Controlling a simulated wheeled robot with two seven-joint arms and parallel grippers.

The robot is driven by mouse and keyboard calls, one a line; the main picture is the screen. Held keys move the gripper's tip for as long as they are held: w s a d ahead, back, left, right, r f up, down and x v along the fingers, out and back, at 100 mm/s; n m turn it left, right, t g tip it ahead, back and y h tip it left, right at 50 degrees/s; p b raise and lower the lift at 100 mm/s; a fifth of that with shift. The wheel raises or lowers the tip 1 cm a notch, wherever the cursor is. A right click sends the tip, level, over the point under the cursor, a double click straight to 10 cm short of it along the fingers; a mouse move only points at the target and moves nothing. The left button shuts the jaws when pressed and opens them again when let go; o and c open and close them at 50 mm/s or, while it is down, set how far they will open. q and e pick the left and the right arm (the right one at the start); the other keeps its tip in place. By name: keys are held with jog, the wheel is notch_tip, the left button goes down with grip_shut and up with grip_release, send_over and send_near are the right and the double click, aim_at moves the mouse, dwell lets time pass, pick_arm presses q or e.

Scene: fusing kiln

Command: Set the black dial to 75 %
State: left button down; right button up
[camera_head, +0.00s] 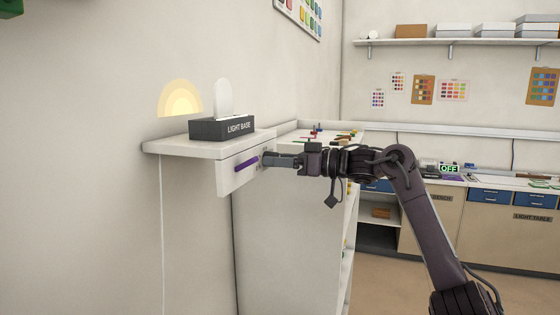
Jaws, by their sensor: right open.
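A white control box (227,181) hangs under the front of a small wall shelf (180,148). A purple bar (245,165) runs along its front face. My right gripper (268,160) reaches in from the right, with its fingertips at the right part of that face. The jaws are open, but the gap between them is hard to see from here. The black dial cannot be made out clearly; the fingers cover the spot beside the purple bar. I cannot tell its setting or whether the fingers touch it. My left gripper is out of view.
A dark block marked LIGHT BASE (222,129) with a white upright panel (222,98) stands on the shelf. A yellow glow (180,98) shows on the wall behind. A white cabinet (285,235) with small items on top stands just beyond.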

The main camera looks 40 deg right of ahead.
jog(key=b+v, duration=0.4)
jog(key=v, duration=0.3)
jog(key=shift+s+d, duration=0.25)
jog(key=shift+s, duration=0.05)
dwell(0.3)
